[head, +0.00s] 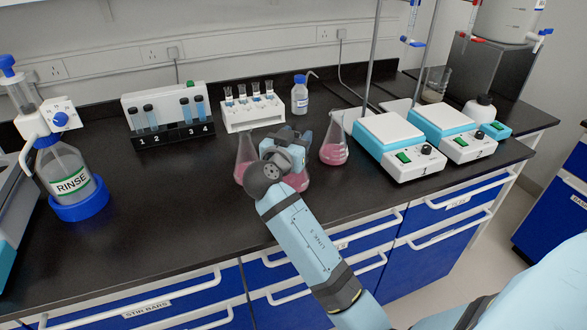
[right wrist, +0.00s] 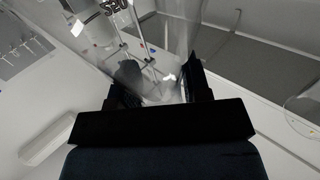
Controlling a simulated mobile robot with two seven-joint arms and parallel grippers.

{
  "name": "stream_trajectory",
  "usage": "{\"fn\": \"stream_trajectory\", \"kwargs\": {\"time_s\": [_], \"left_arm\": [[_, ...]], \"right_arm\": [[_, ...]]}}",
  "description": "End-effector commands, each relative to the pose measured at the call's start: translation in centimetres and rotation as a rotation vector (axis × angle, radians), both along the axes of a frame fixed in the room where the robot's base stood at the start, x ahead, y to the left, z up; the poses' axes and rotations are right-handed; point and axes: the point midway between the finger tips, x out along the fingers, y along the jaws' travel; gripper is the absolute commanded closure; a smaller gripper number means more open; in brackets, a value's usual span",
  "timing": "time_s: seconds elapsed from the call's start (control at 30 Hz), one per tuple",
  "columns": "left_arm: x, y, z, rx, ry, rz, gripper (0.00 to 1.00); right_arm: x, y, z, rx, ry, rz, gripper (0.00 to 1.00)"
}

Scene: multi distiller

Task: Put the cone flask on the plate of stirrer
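Three cone flasks with pink liquid stand on the black bench in the head view: a left flask (head: 243,160), a middle flask (head: 297,182) and a right flask (head: 334,145). My right gripper (head: 288,145) is at the middle flask and hides most of its upper part. In the right wrist view my right gripper's fingers (right wrist: 160,85) are apart with clear glass between them; whether they press on it I cannot tell. Two stirrers with white plates, a near one (head: 388,131) and a far one (head: 443,117), stand to the right. My left gripper is not in view.
A rinse bottle (head: 68,178) stands at the left. Behind are a numbered tube rack (head: 170,136), a white rack (head: 254,118) and a small bottle (head: 300,96). Metal stand rods (head: 371,55) rise behind the stirrers. The front left of the bench is clear.

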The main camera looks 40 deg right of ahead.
Motion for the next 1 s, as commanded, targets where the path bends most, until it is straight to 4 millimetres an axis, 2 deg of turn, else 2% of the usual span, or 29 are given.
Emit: {"fn": "stream_trajectory", "kwargs": {"time_s": [0.03, 0.17, 0.2, 0.67, 1.0], "left_arm": [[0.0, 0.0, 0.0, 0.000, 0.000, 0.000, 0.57], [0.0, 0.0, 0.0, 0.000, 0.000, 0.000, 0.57], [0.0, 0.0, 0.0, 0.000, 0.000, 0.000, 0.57], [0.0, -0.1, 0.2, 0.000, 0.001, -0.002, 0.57], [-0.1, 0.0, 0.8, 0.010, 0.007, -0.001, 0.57]], "right_arm": [[0.0, 0.0, 0.0, 0.000, 0.000, 0.000, 0.68], [0.0, 0.0, 0.0, 0.000, 0.000, 0.000, 0.98], [0.0, 0.0, 0.0, 0.000, 0.000, 0.000, 1.00], [0.1, -0.2, 0.4, 0.000, -0.001, 0.000, 1.00], [0.8, -1.1, 2.6, 0.000, -0.002, 0.005, 1.00]]}}
